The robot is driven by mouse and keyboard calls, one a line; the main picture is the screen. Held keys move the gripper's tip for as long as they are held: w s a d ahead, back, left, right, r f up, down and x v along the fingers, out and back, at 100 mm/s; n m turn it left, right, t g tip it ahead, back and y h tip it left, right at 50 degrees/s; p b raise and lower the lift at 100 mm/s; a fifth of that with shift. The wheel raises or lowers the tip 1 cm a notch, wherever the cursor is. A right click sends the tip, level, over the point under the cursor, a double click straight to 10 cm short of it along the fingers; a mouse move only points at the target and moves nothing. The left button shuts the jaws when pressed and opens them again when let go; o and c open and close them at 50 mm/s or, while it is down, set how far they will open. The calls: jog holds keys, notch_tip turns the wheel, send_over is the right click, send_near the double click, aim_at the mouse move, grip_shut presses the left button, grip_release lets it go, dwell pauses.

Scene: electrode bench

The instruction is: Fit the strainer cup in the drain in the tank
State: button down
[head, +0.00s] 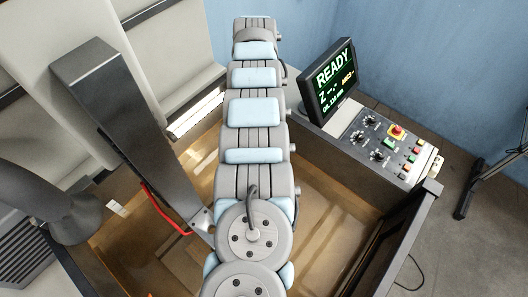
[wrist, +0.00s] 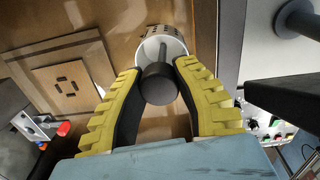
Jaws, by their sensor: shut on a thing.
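In the wrist view my gripper (wrist: 159,93) is shut on the dark round knob of the strainer cup. The strainer cup (wrist: 153,36) is a pale cylinder with small holes, joined to the knob by a grey stem; it lies beyond the fingertips, above the brown tank floor. The tank (head: 325,205) shows in the head view as an open basin with a brown floor under my arm. My arm hides the gripper and cup in that view. I cannot make out the drain for certain; the cup may cover it in the wrist view.
A light square plate with dark slots (wrist: 84,72) lies left of the cup in the wrist view. A dark machine column (head: 130,130) with a red cable stands left in the tank. A control panel (head: 385,140) and a screen (head: 328,82) stand at the tank's right rear.

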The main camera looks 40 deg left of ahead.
jog(key=shift+w+a+f+m, duration=0.15)
jog(key=shift+f, duration=0.4)
jog(key=shift+w+a+f+m, duration=0.15)
jog(key=shift+f, duration=0.4)
jog(key=shift+f, duration=0.15)
jog(key=shift+w+f, duration=0.15)
jog(key=shift+f, duration=0.1)
jog(key=shift+s+f, duration=0.2)
jog(key=shift+f, duration=0.05)
jog(key=shift+f, duration=0.15)
jog(key=shift+f, duration=0.3)
jog(key=shift+w+d, duration=0.15)
jog(key=shift+f+m, duration=0.1)
jog(key=shift+m, duration=0.2)
jog(key=shift+w+f, duration=0.1)
